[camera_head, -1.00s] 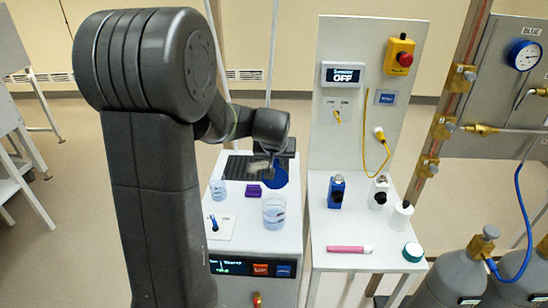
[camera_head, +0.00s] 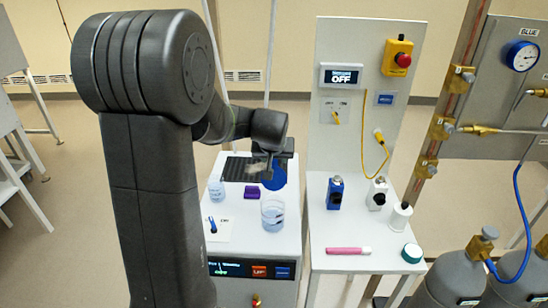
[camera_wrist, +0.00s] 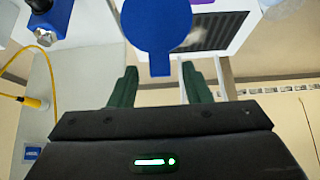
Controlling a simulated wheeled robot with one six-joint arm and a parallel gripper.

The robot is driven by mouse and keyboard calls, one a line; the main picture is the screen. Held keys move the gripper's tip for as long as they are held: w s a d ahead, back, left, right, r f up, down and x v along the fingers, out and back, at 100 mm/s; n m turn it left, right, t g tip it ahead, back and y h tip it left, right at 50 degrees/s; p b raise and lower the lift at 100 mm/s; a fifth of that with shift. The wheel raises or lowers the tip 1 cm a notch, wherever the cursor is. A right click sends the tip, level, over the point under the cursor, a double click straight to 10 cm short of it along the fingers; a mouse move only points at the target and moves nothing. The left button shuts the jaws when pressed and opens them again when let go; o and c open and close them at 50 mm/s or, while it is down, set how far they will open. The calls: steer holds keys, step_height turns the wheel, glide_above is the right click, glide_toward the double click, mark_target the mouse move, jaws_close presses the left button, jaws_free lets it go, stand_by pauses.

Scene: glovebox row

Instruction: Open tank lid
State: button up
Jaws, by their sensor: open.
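A flat blue round lid with a short tab (camera_head: 275,176) shows at the back of the white bench unit, just below my gripper in the head view. In the wrist view the blue lid (camera_wrist: 152,25) is large, with its tab pointing toward the space between my fingers. My gripper (camera_wrist: 160,82) is open, one green finger on each side of the tab's line, with nothing between the pads. The gripper tips are hidden by my wrist in the head view. What lies under the lid is hidden.
A dark grille (camera_head: 240,168) lies beside the lid. A beaker (camera_head: 272,214), a smaller vessel (camera_head: 216,188) and a purple block (camera_head: 251,193) stand on the same unit. A side table (camera_head: 350,230) to the right holds a blue device (camera_head: 335,193) and a pink stick (camera_head: 348,250).

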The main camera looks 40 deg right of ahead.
steer(key=b+v, duration=0.1)
steer(key=v, duration=1.2)
steer(key=shift+r+b, duration=0.35)
steer(key=shift+b, duration=0.05)
steer(key=shift+s+a, duration=0.1)
steer(key=shift+c, duration=0.2)
